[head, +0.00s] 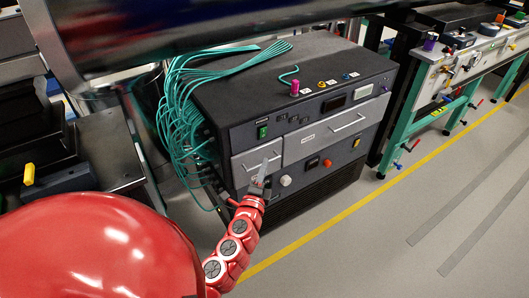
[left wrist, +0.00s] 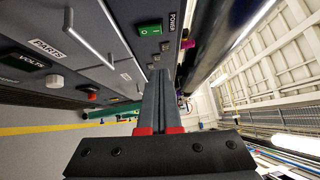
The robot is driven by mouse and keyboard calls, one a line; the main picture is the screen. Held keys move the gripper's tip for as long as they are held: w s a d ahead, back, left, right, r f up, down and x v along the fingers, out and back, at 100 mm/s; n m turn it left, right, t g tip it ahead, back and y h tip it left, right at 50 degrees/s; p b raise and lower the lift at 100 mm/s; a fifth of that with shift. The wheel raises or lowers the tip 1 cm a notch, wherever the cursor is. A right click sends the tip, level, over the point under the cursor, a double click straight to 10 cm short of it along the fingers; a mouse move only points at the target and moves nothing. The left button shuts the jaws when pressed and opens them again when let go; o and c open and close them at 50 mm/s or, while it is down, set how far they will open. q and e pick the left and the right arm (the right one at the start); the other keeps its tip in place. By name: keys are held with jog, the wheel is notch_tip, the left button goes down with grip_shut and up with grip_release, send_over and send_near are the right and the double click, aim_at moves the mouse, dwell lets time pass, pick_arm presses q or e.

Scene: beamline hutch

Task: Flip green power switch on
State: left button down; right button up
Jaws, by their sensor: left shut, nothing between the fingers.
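The green power switch (head: 262,132) is on the upper left of the dark front panel of the instrument cabinet (head: 235,140). In the left wrist view the green switch (left wrist: 150,29) shows beside the label POWER, ahead of the fingertips. Its on or off position is too small to tell. My left gripper (head: 265,165) is shut and empty in front of the left silver drawer, below the switch. In the left wrist view its shut fingers (left wrist: 160,76) point toward the panel, apart from the switch. My right gripper is not in view.
Silver drawers with bar handles (head: 338,128) stick out below the switch. A white knob (head: 285,181) and a red button (head: 327,163) sit lower down. Teal cables (head: 180,110) hang at the cabinet's left. A dark beam (head: 200,30) crosses above.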

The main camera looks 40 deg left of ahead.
pick_arm(q)
jog(key=p, duration=0.1)
send_near(267, 129)
jog(key=w+d, duration=0.2)
jog(key=w, duration=0.1)
jog(key=shift+w+a+r+p, duration=0.1)
jog(key=shift+w+a, duration=0.25)
jog(key=shift+a, duration=0.35)
jog(key=shift+w+a+r+p, duration=0.15)
jog(key=shift+w+a, duration=0.25)
jog(key=shift+a, duration=0.3)
jog(key=shift+w+a+r+p, duration=0.1)
jog(key=shift+w+a, duration=0.25)
jog(key=shift+a, duration=0.35)
